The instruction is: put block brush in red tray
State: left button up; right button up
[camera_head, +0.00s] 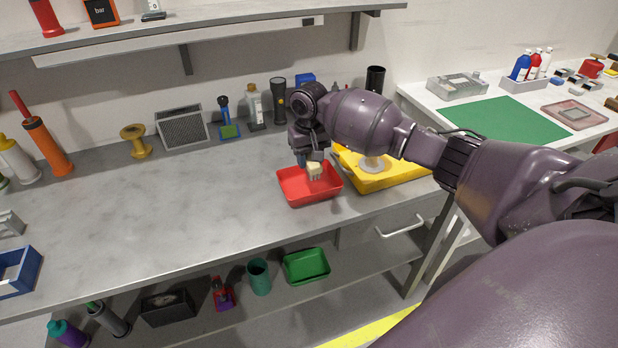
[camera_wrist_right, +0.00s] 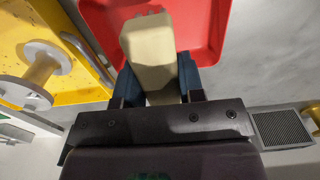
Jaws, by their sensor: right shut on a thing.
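The block brush (camera_head: 315,168) is a small cream block held over the red tray (camera_head: 301,197) in the head view. My right gripper (camera_head: 309,159) is shut on it from above. In the right wrist view the brush (camera_wrist_right: 150,50) sits between the two dark fingers of my right gripper (camera_wrist_right: 152,80), with the red tray (camera_wrist_right: 208,28) behind it. I cannot tell whether the brush touches the tray floor. My left gripper is not in view.
A yellow tray (camera_head: 400,177) with a grey spool-like part (camera_head: 371,165) stands right beside the red tray. Bottles, a torch (camera_head: 279,98) and a grey grille box (camera_head: 182,128) line the back. The bench (camera_head: 180,220) left of the red tray is clear.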

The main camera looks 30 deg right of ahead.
aim_at(309, 155)
notch_tip(309, 155, down, 6)
jog(key=shift+f+b, duration=0.2)
jog(key=shift+b, duration=0.25)
jog(key=shift+f, duration=0.15)
jog(key=o, duration=1)
jog(key=shift+c, duration=0.2)
notch_tip(309, 155, up, 12)
jog(key=shift+r+p, duration=0.15)
jog(key=shift+p, duration=0.75)
